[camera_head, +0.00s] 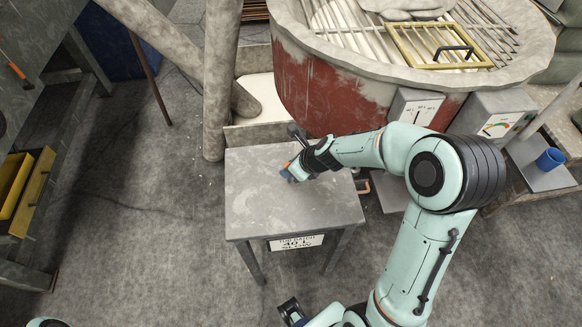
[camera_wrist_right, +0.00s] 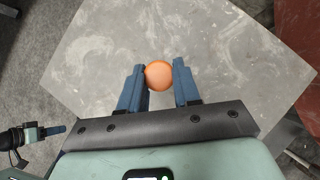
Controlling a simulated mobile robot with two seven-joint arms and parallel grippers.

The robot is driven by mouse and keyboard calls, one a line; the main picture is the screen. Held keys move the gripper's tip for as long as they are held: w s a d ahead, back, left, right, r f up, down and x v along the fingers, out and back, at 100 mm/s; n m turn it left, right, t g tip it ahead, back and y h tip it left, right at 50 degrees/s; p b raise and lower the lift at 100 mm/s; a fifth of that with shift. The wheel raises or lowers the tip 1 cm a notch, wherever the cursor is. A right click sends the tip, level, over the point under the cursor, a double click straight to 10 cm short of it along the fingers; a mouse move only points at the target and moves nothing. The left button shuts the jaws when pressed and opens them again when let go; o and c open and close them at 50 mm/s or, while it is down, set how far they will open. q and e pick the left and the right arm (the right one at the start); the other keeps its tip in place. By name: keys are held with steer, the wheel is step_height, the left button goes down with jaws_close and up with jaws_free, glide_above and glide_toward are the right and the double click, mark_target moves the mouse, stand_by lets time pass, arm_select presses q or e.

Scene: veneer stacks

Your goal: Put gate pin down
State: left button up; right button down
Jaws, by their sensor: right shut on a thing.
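My right gripper (camera_wrist_right: 160,88) is over a small grey table (camera_head: 262,211), pointing down at its top, with the arm coming in from the right. Its blue fingers are shut on the gate pin, whose round orange head (camera_wrist_right: 158,75) shows between them in the wrist view. In the head view the pin (camera_head: 286,165) is a small orange spot at the fingers. The rest of the pin is hidden, and I cannot tell whether it touches the table. My left gripper (camera_head: 290,310) is low at the bottom edge, away from the table; its jaws are unclear.
The tabletop is otherwise bare, with a sign (camera_head: 297,242) on its front. A large red and grey tub (camera_head: 330,92) with a grate stands just behind it. Thick grey posts (camera_head: 221,80) rise behind left. A blue cup (camera_head: 550,159) stands at far right. Floor on the left is open.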

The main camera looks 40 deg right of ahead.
arm_select(q)
steer(key=shift+s, duration=0.1)
arm_select(e)
steer(key=c, duration=0.8)
jaws_free()
steer(key=shift+s+r+p, duration=0.1)
steer(key=shift+r+p, duration=0.2)
steer(key=shift+r, duration=0.05)
arm_select(q)
steer(key=w+r+p, duration=0.3)
steer(key=r+p, duration=0.1)
steer(key=r, duration=0.2)
steer(key=shift+w, duration=0.25)
arm_select(e)
steer(key=v, duration=1.1)
steer(key=shift+s+d+r, duration=0.15)
steer(key=shift+s+r, duration=0.05)
steer(key=shift+s, duration=0.05)
